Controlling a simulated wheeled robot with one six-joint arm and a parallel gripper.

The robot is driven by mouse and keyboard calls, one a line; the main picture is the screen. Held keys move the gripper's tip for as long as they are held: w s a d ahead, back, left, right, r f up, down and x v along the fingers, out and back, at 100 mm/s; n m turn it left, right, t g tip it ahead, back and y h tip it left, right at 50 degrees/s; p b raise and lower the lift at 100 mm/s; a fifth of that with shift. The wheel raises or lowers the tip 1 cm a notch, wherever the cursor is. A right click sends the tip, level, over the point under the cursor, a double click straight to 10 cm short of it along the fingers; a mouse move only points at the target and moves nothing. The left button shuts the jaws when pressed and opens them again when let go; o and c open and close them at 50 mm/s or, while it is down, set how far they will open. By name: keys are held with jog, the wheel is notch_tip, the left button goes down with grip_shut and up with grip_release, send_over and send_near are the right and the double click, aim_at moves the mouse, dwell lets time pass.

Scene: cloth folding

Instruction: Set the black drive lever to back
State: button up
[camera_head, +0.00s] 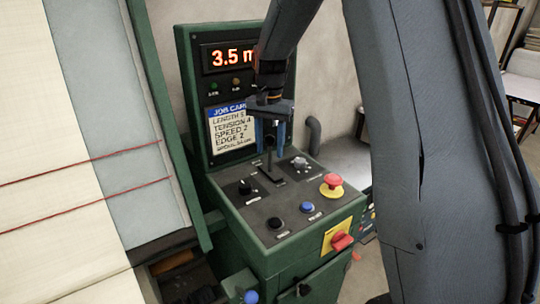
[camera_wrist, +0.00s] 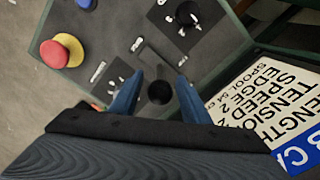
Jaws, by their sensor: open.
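The black drive lever (camera_head: 269,158) stands up from a slot in the top of the green control console. Its round black knob (camera_wrist: 160,92) shows in the wrist view between my two blue fingertips. My gripper (camera_head: 270,136) is open and points down over the lever, with one finger on each side of the knob. In the wrist view my gripper (camera_wrist: 160,98) shows a gap on both sides of the knob. The slot (camera_wrist: 163,55) is partly visible beyond the knob. I cannot tell exactly where along the slot the lever sits.
A red stop button (camera_head: 333,181), a blue button (camera_head: 307,207) and black knobs (camera_head: 245,187) surround the lever. Behind it rises a panel with a lit display (camera_head: 230,57) and a job card (camera_head: 229,130). A cloth-covered machine (camera_head: 80,130) stands at the left.

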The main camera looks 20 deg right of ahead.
aim_at(269, 174)
jog(key=shift+f+p, duration=0.5)
jog(key=shift+f, duration=1.5)
grip_shut()
